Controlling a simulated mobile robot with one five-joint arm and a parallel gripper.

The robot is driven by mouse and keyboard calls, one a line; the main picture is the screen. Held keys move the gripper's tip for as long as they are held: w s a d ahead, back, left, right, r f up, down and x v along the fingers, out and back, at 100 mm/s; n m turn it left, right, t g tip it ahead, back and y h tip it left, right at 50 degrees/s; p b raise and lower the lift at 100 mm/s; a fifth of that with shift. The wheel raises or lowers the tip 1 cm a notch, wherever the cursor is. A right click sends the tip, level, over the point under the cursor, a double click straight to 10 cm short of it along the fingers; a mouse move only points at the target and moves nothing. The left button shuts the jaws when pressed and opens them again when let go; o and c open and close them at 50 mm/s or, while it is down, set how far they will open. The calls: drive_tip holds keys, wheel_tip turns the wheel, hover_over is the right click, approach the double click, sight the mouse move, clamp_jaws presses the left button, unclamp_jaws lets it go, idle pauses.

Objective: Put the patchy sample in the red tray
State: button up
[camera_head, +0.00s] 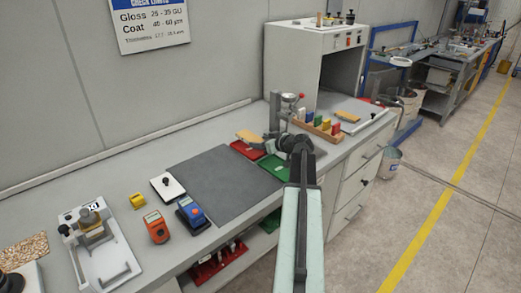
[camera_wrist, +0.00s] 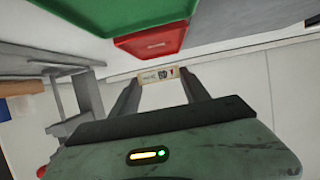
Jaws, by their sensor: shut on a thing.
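My gripper (camera_wrist: 158,88) is shut on a thin tan sample (camera_wrist: 157,76), seen edge-on with small dark marks. In the head view the sample (camera_head: 248,136) sticks out flat to the left of my gripper (camera_head: 266,141), raised over the back of the red tray. Whether its face is patchy cannot be told. The red tray (camera_head: 246,150) lies on the bench behind the green tray; it also shows in the wrist view (camera_wrist: 150,43), apart from the sample. My arm hides part of the trays' right side.
The green tray (camera_head: 274,169) adjoins the red one, by the dark mat (camera_head: 215,181). A stand with a red knob (camera_head: 301,96) and a wooden rack (camera_head: 318,128) of coloured pieces stand close right. A mottled brown panel (camera_head: 22,251) is at far left.

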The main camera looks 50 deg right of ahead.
drive_tip(key=shift+w+f+b, duration=0.15)
drive_tip(key=shift+f+b, duration=1.05)
drive_tip(key=shift+w+f+b, duration=0.1)
drive_tip(key=shift+f+b, duration=1.05)
drive_tip(key=shift+f, duration=0.05)
drive_tip(key=o, duration=1.4)
drive_tip(key=shift+a, duration=0.1)
drive_tip(key=shift+r+p, duration=0.25)
drive_tip(key=shift+p, duration=0.05)
drive_tip(key=shift+r+p, duration=0.55)
drive_tip(key=shift+p, duration=0.05)
drive_tip(key=p+v, duration=0.4)
drive_tip(key=v, duration=0.7)
drive_tip(key=shift+s, duration=0.5)
